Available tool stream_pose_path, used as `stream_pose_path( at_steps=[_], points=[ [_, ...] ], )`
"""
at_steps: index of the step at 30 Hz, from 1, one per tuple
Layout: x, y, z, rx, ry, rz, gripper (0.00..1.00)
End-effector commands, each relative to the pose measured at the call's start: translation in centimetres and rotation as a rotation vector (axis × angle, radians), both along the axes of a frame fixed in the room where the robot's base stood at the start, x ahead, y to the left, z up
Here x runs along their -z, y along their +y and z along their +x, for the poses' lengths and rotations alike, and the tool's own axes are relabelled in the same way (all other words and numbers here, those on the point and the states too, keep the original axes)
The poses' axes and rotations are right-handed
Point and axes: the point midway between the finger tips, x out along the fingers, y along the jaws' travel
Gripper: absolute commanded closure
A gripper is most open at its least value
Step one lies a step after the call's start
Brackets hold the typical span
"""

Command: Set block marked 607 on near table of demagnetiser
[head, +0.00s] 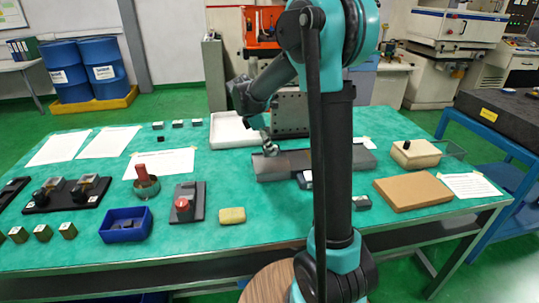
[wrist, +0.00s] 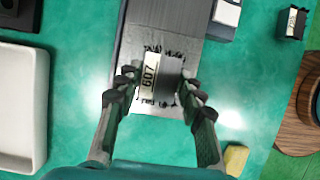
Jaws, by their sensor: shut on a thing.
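The block marked 607 (wrist: 149,76) is between my fingertips in the wrist view, its label facing up. Dark bristly bits stick out around its edges. My gripper (wrist: 158,88) is shut on it. The block is over the near end of the long grey demagnetiser (wrist: 168,22); I cannot tell whether it touches the surface. In the head view my gripper (head: 268,148) is above the left part of the demagnetiser (head: 288,167). The block is too small and covered to make out clearly there. My arm hides part of the demagnetiser's middle.
A white tray (head: 222,130) lies behind and left. A yellow sponge (head: 232,215), a plate with a red knob (head: 188,203) and a blue bin (head: 127,225) stand in front and left. A brown board (head: 412,192) and a cream box (head: 416,154) are at the right.

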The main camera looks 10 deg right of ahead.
Motion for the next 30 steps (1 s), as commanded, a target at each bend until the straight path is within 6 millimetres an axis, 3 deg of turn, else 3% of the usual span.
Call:
stream_pose_path(
  at_steps=[10,21,22,27,30],
  points=[
    [3.6,0.0,0.0,0.0,0.0,-0.001,1.0],
    [4.0,0.0,0.0,0.0,0.0,0.0,1.0],
    [4.1,0.0,0.0,0.0,0.0,0.0,0.61],
    [4.0,0.0,0.0,0.0,0.0,0.0,0.41],
    [4.0,0.0,0.0,0.0,0.0,0.0,0.41]
  ],
)
